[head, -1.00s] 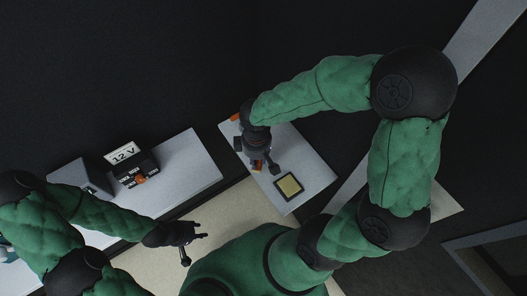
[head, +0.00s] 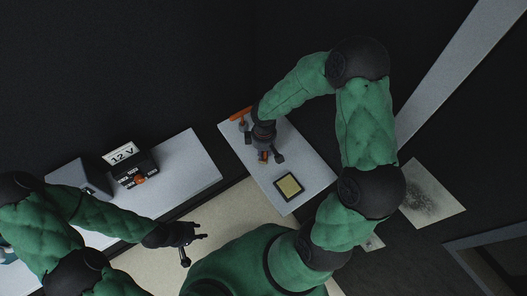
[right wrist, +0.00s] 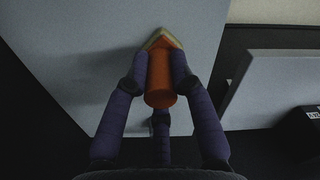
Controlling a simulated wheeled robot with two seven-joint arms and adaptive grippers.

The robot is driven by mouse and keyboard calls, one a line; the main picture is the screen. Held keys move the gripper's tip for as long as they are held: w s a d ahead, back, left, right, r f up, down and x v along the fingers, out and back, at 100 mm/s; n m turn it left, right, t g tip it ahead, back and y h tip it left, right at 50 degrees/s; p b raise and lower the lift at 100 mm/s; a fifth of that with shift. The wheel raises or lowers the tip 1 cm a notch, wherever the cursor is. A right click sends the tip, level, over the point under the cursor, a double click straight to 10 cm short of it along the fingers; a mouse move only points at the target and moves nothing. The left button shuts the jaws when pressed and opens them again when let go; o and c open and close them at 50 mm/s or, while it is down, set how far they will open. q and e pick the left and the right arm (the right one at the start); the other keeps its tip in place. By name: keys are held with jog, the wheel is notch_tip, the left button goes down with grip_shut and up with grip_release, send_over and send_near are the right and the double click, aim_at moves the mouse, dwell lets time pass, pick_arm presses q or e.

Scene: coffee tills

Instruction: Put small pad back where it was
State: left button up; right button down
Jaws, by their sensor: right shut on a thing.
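My right gripper (head: 269,157) is shut on an orange-handled piece (right wrist: 160,80), which I take for the small pad. In the right wrist view its orange round handle is between the purple fingers, and a pale wedge-shaped head shows beyond it against the white board. In the head view only a bit of its orange handle (head: 263,156) shows; I cannot tell whether it touches the board. A black-framed flat tray with a yellow face (head: 289,187) lies on the board, below and right of the right gripper. My left gripper (head: 195,249) is open and empty.
The white board (head: 311,160) also bears an orange bar-like thing (head: 240,115) at its upper left corner. A black box marked 12 V (head: 131,165) and a grey block (head: 80,178) stand on another white surface (head: 197,160) at left. Bare board shows right of the right gripper.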

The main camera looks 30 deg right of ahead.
jog(key=c, duration=1.1)
grip_release()
jog(key=shift+o, duration=0.2)
jog(key=shift+r, duration=0.1)
notch_tip(320, 180, up, 12)
jog(key=shift+f+p, duration=0.25)
jog(key=shift+p, duration=0.5)
jog(key=s+a+f+m+y, duration=0.1)
jog(key=s+a+f+m, duration=0.2)
jog(key=a+f, duration=0.2)
jog(key=s+a+f+m+y, duration=0.1)
jog(key=s+a+f+m, duration=0.2)
jog(key=f, duration=0.7)
jog(key=s+a+f+m+y, duration=0.1)
jog(key=s+a+f+m, duration=0.2)
jog(key=s+a+f, duration=0.2)
notch_tip(320, 180, down, 3)
jog(key=shift+a+r+t+y, duration=0.1)
jog(key=shift+a+t+y, duration=0.25)
jog(key=shift+a, duration=0.5)
